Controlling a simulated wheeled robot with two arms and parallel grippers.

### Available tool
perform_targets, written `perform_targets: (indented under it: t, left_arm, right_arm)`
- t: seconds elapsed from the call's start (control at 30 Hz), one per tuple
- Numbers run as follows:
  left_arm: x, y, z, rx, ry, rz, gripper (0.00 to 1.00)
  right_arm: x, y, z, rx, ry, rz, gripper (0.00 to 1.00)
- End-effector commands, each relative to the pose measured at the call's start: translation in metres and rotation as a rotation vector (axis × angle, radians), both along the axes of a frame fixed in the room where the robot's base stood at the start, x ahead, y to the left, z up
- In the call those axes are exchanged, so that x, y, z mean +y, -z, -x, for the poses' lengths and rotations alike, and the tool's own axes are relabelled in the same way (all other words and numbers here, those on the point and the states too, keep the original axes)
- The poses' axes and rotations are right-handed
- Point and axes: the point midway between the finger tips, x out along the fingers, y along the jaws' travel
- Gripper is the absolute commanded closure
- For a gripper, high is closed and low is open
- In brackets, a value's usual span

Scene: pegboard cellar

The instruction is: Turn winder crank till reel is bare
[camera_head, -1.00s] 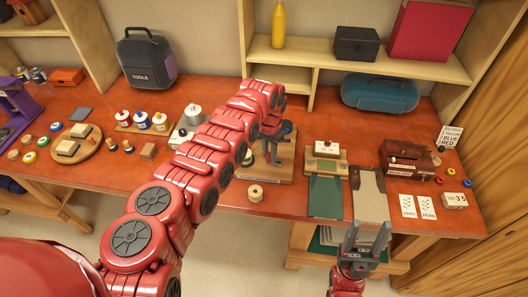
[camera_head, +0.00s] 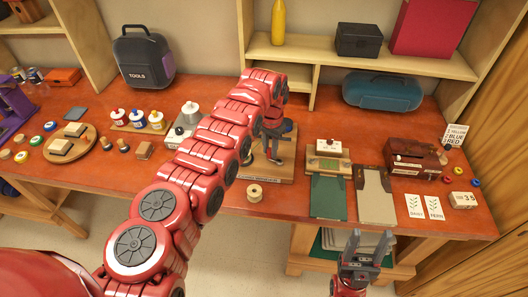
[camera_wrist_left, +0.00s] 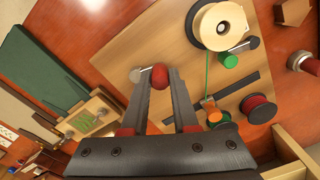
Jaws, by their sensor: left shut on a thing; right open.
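In the left wrist view the winder's board (camera_wrist_left: 185,85) carries a crank with a red knob (camera_wrist_left: 160,76) on a short metal arm (camera_wrist_left: 137,74). My left gripper (camera_wrist_left: 161,84) is shut on this knob, one finger on each side. A cream reel (camera_wrist_left: 225,14) stands at the top of the board, with a green thread (camera_wrist_left: 207,75) running from it towards a green piece near the gripper's base. How much thread is on the reel is unclear. In the head view my left arm partly hides the winder board (camera_head: 283,174). My right gripper (camera_head: 361,248) is open and empty in front of the table.
A red spool (camera_wrist_left: 258,108) and a green cylinder (camera_wrist_left: 229,61) are close to the left gripper. A green mat (camera_head: 328,197) and a dark red box (camera_head: 414,158) are to the right.

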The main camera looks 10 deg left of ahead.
Motion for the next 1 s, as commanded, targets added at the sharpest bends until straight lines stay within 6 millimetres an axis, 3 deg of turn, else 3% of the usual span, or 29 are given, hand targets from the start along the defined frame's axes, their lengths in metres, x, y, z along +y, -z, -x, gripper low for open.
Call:
perform_targets:
  t: [0.03,0.53,0.93,0.97,1.0]
  left_arm:
    - [0.003,0.005,-0.002,-0.002,-0.004,-0.005,0.93]
    - [-0.002,0.004,-0.006,-0.002,-0.003,0.003,0.93]
    - [-0.003,-0.002,-0.007,-0.004,-0.003,0.008,0.93]
    - [-0.003,-0.002,-0.007,-0.004,-0.003,0.008,0.69]
    - [-0.003,-0.002,-0.007,-0.003,-0.003,0.009,0.62]
  right_arm:
    - [0.000,0.010,0.000,0.000,0.000,0.000,0.44]
    - [0.000,0.053,0.000,0.000,0.000,0.000,0.44]
    - [0.000,0.057,0.000,0.000,0.000,0.000,0.44]
    - [0.000,0.057,0.000,0.000,0.000,0.000,0.44]
    - [0.000,0.057,0.000,0.000,0.000,0.000,0.44]
